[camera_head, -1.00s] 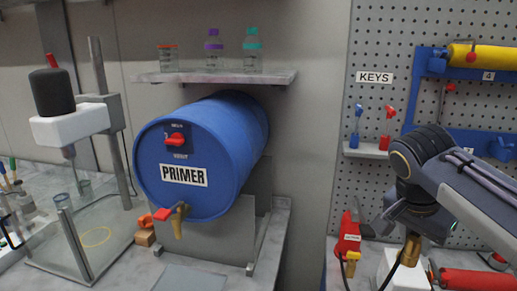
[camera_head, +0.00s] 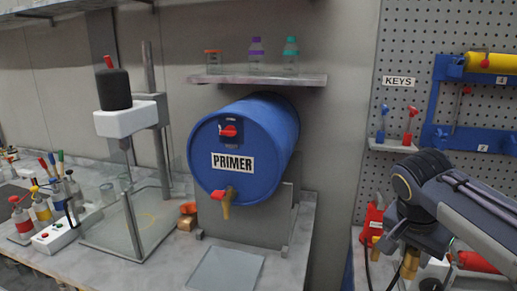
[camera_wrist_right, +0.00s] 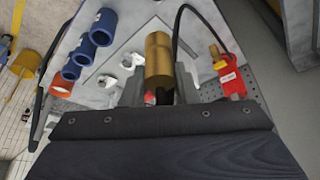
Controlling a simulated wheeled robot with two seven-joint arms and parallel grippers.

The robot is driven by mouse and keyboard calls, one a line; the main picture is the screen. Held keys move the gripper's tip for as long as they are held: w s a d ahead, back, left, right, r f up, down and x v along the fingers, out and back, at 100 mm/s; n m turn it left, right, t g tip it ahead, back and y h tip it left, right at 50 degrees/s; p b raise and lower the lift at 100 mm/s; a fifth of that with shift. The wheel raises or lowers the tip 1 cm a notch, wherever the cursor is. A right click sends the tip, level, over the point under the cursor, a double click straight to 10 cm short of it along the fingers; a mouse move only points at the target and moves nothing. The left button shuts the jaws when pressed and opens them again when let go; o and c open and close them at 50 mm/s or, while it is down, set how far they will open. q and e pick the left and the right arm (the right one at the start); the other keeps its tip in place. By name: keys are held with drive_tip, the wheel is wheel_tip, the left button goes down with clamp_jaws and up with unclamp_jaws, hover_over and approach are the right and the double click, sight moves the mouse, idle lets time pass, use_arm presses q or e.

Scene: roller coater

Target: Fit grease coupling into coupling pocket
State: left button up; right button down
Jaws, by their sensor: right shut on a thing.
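My right gripper (camera_head: 411,257) is at the lower right of the head view, above the bench by the pegboard. It is shut on the brass grease coupling (camera_head: 410,265), which hangs below the wrist. In the right wrist view the coupling (camera_wrist_right: 158,55) is a plain brass cylinder beyond the dark gripper body, its near end between the fingers (camera_wrist_right: 157,88). A black hose (camera_wrist_right: 180,22) curves close by it; I cannot tell where it joins. I cannot make out the coupling pocket in either view. My left gripper is not in view.
A red tool with a brass tip (camera_wrist_right: 229,78) lies close to the coupling. A blue primer drum (camera_head: 240,150) with a tap stands mid-bench; a stirrer stand (camera_head: 125,120) is farther left.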

drive_tip(key=w+a+f+n+t+y, duration=0.1)
drive_tip(key=w+a+f+n, duration=0.35)
drive_tip(key=f, duration=0.55)
drive_tip(key=s+a+f+n+y, duration=0.1)
drive_tip(key=a+f+n, duration=0.2)
drive_tip(key=f, duration=0.8)
drive_tip(key=s+a+f+n+t+y, duration=0.1)
drive_tip(key=a+f+n, duration=0.2)
drive_tip(key=f, duration=0.8)
drive_tip(key=shift+a+n+y, duration=0.3)
drive_tip(key=shift+a+n, duration=0.05)
drive_tip(key=shift+a, duration=0.25)
